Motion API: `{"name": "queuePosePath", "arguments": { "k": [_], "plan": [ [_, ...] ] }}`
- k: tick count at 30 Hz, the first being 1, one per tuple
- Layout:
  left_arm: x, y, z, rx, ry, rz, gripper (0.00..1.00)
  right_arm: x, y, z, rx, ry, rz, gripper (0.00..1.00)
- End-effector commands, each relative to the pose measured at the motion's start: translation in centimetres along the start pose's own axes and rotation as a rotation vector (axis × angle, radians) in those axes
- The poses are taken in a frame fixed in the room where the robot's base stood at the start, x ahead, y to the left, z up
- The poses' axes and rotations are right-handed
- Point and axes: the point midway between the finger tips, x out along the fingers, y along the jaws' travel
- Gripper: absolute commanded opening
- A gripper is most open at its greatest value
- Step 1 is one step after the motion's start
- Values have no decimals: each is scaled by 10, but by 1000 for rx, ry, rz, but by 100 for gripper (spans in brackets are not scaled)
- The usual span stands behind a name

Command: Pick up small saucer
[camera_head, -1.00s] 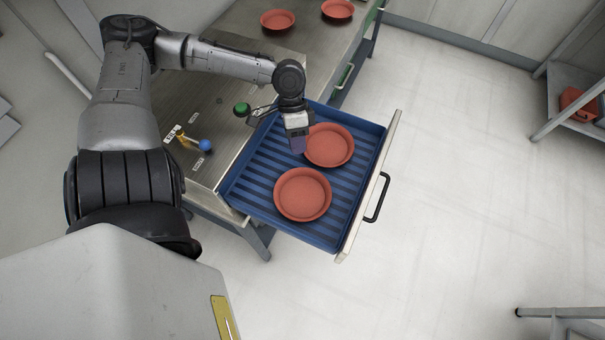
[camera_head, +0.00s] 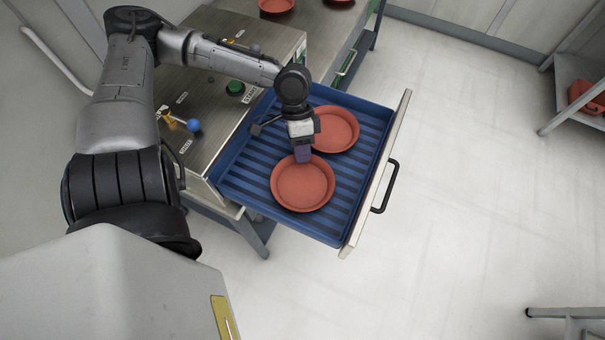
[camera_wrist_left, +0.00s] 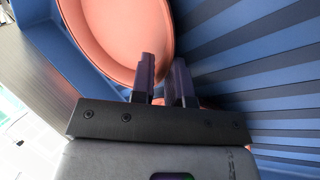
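Two terracotta-red saucers lie in the open blue drawer: a far one (camera_head: 340,126) and a near one (camera_head: 303,186). They look close in size. My left gripper (camera_head: 303,158) points down at the back rim of the near saucer. In the left wrist view the two dark fingers (camera_wrist_left: 163,82) stand apart with a narrow gap, and nothing shows gripped between them. One saucer (camera_wrist_left: 115,35) fills the upper left there, and a sliver of red shows behind the fingers. Whether the fingers touch a rim I cannot tell. My right gripper is not in view.
The blue ribbed drawer tray (camera_head: 243,182) has bare room on its left side. Its front panel has a black handle (camera_head: 386,187). A green button (camera_head: 235,88) and a blue-knobbed lever (camera_head: 193,126) sit on the bench. More red saucers (camera_head: 276,5) stand at the back.

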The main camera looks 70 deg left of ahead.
Motion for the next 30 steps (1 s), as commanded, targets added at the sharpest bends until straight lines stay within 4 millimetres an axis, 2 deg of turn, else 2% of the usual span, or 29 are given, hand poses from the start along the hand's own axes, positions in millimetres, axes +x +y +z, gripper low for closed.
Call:
{"name": "queuePosePath", "arguments": {
  "k": [10,16,26,30],
  "plan": [
    [3,0,0,0,0,0,15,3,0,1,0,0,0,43],
    [3,0,0,0,0,0,0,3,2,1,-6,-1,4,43],
    [3,0,0,-1,-1,-1,0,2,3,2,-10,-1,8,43],
    [-4,4,0,-1,-1,-1,0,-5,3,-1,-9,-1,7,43]
  ]
}}
